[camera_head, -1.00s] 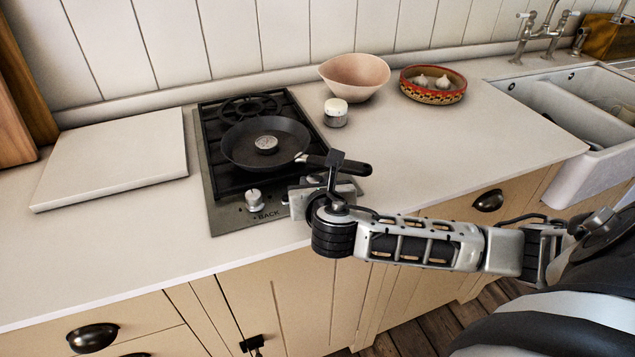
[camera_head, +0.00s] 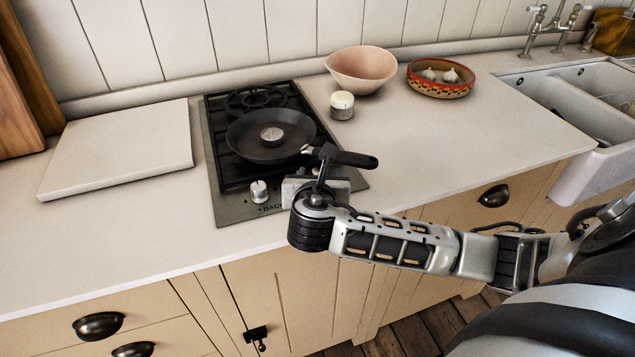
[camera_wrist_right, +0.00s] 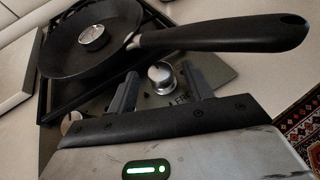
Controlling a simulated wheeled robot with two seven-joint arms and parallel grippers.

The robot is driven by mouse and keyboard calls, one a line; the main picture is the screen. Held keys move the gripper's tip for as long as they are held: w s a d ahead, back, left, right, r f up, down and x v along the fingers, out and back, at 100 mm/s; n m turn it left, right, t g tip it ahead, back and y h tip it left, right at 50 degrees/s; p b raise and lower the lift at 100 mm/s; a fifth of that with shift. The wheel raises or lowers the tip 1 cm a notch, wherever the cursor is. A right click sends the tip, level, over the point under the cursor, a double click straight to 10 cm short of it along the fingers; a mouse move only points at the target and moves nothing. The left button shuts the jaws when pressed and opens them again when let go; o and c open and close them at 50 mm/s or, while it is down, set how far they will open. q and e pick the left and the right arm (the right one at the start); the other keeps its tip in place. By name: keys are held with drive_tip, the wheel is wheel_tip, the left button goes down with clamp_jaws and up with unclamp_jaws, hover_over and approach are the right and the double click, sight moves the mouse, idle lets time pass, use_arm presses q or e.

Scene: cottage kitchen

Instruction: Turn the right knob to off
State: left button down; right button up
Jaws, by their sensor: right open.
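In the right wrist view a silver knob (camera_wrist_right: 161,76) on the hob's front panel sits between the two spread fingers of my open right gripper (camera_wrist_right: 158,88). I cannot tell whether either finger touches it. In the head view my right gripper (camera_head: 302,187) is over the right part of the panel and hides this knob. The left knob (camera_head: 259,191) stands clear to the left, above the word BACK; it partly shows in the right wrist view (camera_wrist_right: 70,122). My left gripper is not in view.
A black frying pan (camera_head: 250,138) holding a small round metal piece sits on the hob (camera_head: 223,165); its handle (camera_head: 352,159) reaches over the right gripper area. A white board (camera_head: 120,150) lies left. A jar (camera_head: 342,105) and two bowls stand behind right.

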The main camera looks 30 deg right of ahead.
drive_tip(key=v, duration=1.5)
drive_tip(key=shift+s+a, duration=0.25)
drive_tip(key=shift+s, duration=0.05)
drive_tip(key=shift+r, duration=0.1)
drive_tip(key=s+f+m+g+y, duration=0.4)
drive_tip(key=s+f+m, duration=0.25)
drive_tip(key=m, duration=0.65)
drive_tip(key=s+f+m+g+y, duration=0.35)
drive_tip(key=s+f+m, duration=0.35)
drive_tip(key=m, duration=0.6)
drive_tip(key=w+a+f+t+y, duration=0.1)
drive_tip(key=w+a+f+t, duration=0.1)
drive_tip(key=f, duration=0.3)
drive_tip(key=w+a+f+t+y, duration=0.2)
drive_tip(key=w+a+f+t, duration=0.1)
drive_tip(key=w+f+t, duration=0.1)
drive_tip(key=shift+w+f+t, duration=0.35)
drive_tip(key=shift+w+f, duration=0.05)
drive_tip(key=shift+f, duration=0.4)
